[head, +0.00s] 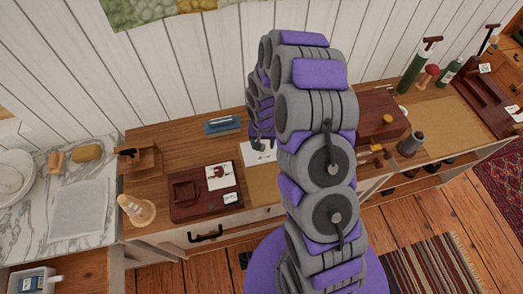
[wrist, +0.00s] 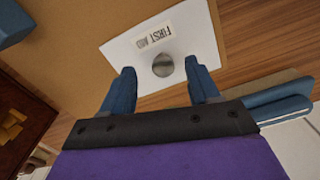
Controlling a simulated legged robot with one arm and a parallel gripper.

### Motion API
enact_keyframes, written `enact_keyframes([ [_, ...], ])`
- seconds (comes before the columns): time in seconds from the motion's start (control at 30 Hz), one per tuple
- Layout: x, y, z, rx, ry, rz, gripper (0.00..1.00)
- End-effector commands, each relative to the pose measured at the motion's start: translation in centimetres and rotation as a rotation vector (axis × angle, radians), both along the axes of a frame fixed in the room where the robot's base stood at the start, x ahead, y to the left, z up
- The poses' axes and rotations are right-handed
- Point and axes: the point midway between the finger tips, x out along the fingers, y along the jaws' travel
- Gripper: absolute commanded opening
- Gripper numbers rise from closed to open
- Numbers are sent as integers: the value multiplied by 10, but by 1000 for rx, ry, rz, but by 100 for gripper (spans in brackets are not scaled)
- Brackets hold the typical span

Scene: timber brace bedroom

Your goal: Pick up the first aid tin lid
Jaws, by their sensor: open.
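The first aid tin lid (wrist: 120,52) is a flat white panel with a "FIRST AID" label and a round grey metal knob (wrist: 163,66). It lies on a tan mat or board (wrist: 75,25) in the wrist view. In the head view the white lid (head: 250,157) shows partly, with my arm covering much of the area around it. My gripper (wrist: 160,68) is open above the lid, with one blue finger to each side of the knob. I cannot tell whether the fingers touch the lid.
A blue book-like object (wrist: 278,98) lies right of the lid in the wrist view. A dark red wooden box (wrist: 22,118) is at the left. In the head view a dark red tray (head: 205,207) and a blue item (head: 222,125) share the wooden counter (head: 165,140).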

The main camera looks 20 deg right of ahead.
Motion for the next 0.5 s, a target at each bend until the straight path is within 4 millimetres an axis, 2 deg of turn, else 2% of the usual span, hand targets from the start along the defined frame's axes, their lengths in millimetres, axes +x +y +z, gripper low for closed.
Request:
enact_keyframes([
  [0.3, 6, 1, -42, -2, 4, 1, 61],
  [0.5, 7, 1, -43, -1, -1, 1, 61],
])
